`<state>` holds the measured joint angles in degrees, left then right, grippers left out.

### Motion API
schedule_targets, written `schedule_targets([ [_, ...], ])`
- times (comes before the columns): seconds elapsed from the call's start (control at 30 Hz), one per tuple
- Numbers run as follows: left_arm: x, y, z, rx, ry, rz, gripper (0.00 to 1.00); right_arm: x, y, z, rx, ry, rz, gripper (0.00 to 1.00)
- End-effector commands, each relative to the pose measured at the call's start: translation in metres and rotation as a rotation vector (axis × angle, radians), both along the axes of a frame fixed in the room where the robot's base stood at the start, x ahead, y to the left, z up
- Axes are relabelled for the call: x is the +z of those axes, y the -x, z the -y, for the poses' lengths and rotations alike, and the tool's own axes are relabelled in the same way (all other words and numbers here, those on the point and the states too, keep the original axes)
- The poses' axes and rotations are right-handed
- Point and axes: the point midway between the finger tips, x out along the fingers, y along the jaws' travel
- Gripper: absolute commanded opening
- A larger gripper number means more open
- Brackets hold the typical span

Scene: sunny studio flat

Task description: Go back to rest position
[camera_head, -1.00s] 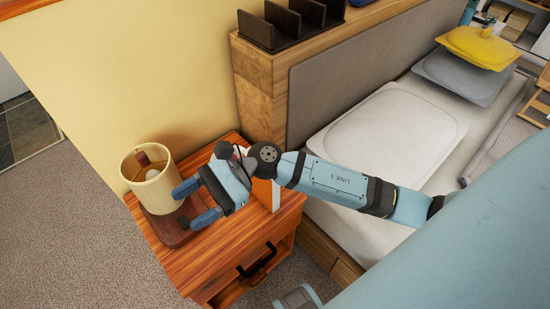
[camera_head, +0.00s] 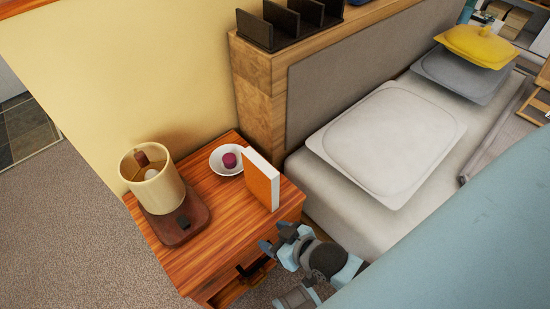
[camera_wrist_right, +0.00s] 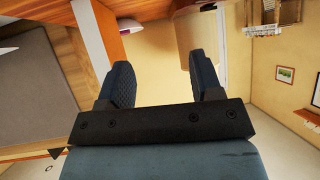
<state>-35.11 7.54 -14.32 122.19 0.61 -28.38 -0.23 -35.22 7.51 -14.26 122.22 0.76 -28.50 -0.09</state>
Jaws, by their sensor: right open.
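My right gripper (camera_head: 275,237) is low at the front right of the wooden nightstand (camera_head: 225,215), beside its drawer side. In the right wrist view its two dark fingers (camera_wrist_right: 161,78) are apart with nothing between them. On the nightstand are a lamp with a cream shade (camera_head: 158,188) on a brown base, a white bowl (camera_head: 217,168) with a small purple object (camera_head: 230,160) in it, and an upright orange book (camera_head: 260,182). The book also shows in the right wrist view (camera_wrist_right: 97,25). My left gripper is not in view.
The bed with a white pillow (camera_head: 385,145), a grey pillow (camera_head: 460,75) and a yellow cushion (camera_head: 480,45) is to the right. Its wooden headboard (camera_head: 262,85) stands behind the nightstand, with a black rack (camera_head: 290,25) on top. The carpet (camera_head: 80,235) at left is clear.

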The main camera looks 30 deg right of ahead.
Motion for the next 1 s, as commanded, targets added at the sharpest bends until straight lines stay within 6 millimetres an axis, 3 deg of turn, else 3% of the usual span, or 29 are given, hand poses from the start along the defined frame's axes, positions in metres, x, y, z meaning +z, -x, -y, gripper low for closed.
schedule_targets([
  [0.17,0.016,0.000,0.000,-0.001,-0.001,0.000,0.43,0.015,0.000,0.000,0.001,0.003,0.002,0.59],
  [0.4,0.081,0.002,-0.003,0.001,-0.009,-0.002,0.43,0.078,0.002,0.004,0.000,0.015,-0.001,0.59],
  [0.7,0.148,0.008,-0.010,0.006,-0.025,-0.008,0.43,0.150,0.006,0.009,-0.003,0.029,-0.002,0.59],
  [0.83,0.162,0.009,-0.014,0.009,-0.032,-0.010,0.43,0.163,0.008,0.014,-0.007,0.036,-0.007,0.59],
  [1.0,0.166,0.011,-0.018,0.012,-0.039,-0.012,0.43,0.167,0.010,0.017,-0.009,0.041,-0.005,0.59],
])
